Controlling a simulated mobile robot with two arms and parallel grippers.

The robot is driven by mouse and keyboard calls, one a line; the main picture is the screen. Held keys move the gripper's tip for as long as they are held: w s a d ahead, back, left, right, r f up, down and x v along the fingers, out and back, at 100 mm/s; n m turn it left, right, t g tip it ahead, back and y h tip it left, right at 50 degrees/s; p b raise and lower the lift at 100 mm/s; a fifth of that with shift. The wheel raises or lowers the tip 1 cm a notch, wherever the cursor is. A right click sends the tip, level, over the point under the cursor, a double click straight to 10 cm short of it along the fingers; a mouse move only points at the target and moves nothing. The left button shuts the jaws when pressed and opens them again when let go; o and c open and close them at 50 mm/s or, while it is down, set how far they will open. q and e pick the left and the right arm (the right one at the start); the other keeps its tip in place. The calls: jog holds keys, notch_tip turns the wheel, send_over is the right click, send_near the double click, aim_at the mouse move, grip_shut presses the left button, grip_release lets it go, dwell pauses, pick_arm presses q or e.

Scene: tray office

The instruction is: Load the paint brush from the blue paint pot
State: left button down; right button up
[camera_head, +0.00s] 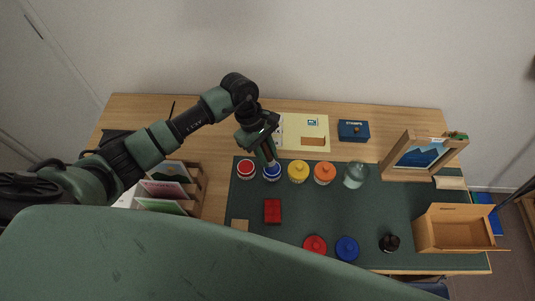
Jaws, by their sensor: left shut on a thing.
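The blue paint pot (272,175) stands on the dark green mat (300,208), in the row of pots, between the red and yellow ones. My left gripper (267,155) is right above it, pointing down, shut on the paint brush. The brush is mostly hidden by the fingers, and its lower end is over or in the blue pot's mouth; I cannot tell how deep. A round blue lid (347,248) lies at the mat's front. My right gripper is not in view.
Red (246,170), yellow (298,172) and orange (325,174) pots and a glass jar (355,175) share the row. A red block (272,211), red lid (315,245) and dark bottle (389,243) stand nearer. A wooden easel (397,156) and open box (451,235) are right.

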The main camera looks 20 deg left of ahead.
aim_at(268, 149)
pick_arm(q)
jog(key=shift+s, duration=0.15)
jog(key=shift+r+p, duration=0.6)
jog(key=shift+r, duration=0.3)
jog(key=shift+r+p, duration=1.1)
jog(key=shift+r, duration=1.4)
